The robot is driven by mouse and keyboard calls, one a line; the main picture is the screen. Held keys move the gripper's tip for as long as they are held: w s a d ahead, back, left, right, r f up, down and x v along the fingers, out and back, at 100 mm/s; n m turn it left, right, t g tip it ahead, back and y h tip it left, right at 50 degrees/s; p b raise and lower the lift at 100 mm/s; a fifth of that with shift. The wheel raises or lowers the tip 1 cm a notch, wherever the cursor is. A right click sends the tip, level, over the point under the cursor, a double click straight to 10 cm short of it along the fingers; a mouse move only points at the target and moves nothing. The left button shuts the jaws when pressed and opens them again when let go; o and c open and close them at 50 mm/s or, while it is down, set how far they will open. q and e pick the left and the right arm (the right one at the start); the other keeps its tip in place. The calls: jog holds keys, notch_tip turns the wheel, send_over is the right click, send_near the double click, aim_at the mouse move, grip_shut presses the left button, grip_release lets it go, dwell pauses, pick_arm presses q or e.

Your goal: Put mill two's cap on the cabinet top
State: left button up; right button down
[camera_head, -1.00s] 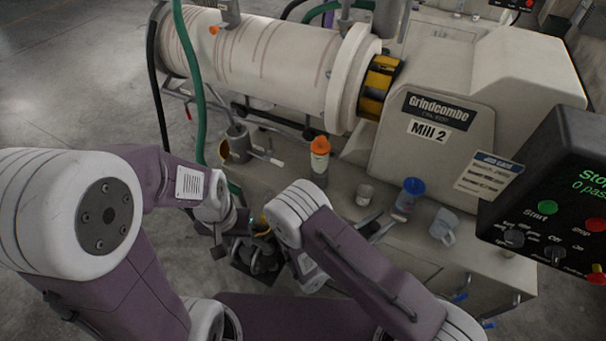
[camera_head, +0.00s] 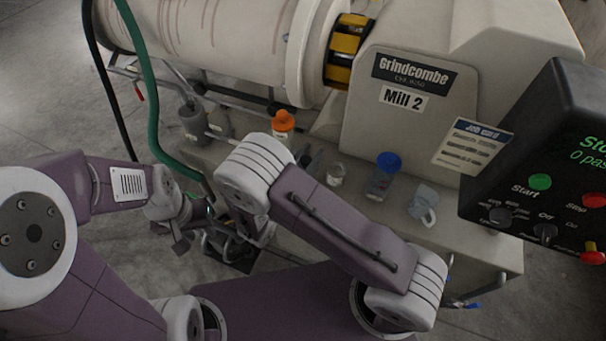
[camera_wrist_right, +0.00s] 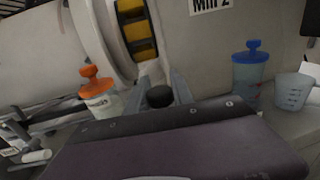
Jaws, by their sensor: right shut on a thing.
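Mill two, labelled "Mill 2" (camera_head: 403,98), stands behind the pale cabinet top (camera_head: 462,243). My right gripper (camera_head: 312,158) is mostly behind my right arm in the head view, between an orange-capped bottle and a small clear cup. In the right wrist view it (camera_wrist_right: 165,90) is shut on a small dark round thing, seemingly the cap (camera_wrist_right: 160,96). Whether that touches the cabinet top cannot be told. My left gripper (camera_head: 192,230) is low at the left, near the cabinet's left end; its jaws are unclear.
The orange-capped bottle (camera_head: 282,126), clear cup (camera_head: 335,175), blue-capped bottle (camera_head: 383,180) and clear jug (camera_head: 423,204) stand on the cabinet top. A control box (camera_head: 545,150) overhangs at the right. A green hose (camera_head: 152,110) hangs at the left. Bare top shows right of the jug.

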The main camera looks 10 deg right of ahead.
jog(key=w+a+n+t+y+b, duration=0.2)
jog(key=a+b, duration=0.2)
jog(key=b, duration=1.6)
jog(key=w+d+f+b, duration=0.1)
jog(key=w+d+f, duration=0.1)
jog(key=w+f, duration=0.1)
jog(key=w+d+f+b, duration=0.2)
jog(key=d+f, duration=0.1)
jog(key=f, duration=0.1)
jog(key=w+d+f+b, duration=0.1)
jog(key=w+d+f, duration=0.2)
jog(key=f, duration=0.1)
jog(key=shift+w+d+f+b, duration=0.1)
jog(key=shift+w+f+b, duration=0.15)
jog(key=shift+w+b, duration=0.1)
jog(key=shift+s+r, duration=0.1)
jog(key=c, duration=1.5)
grip_release()
jog(key=o, duration=0.4)
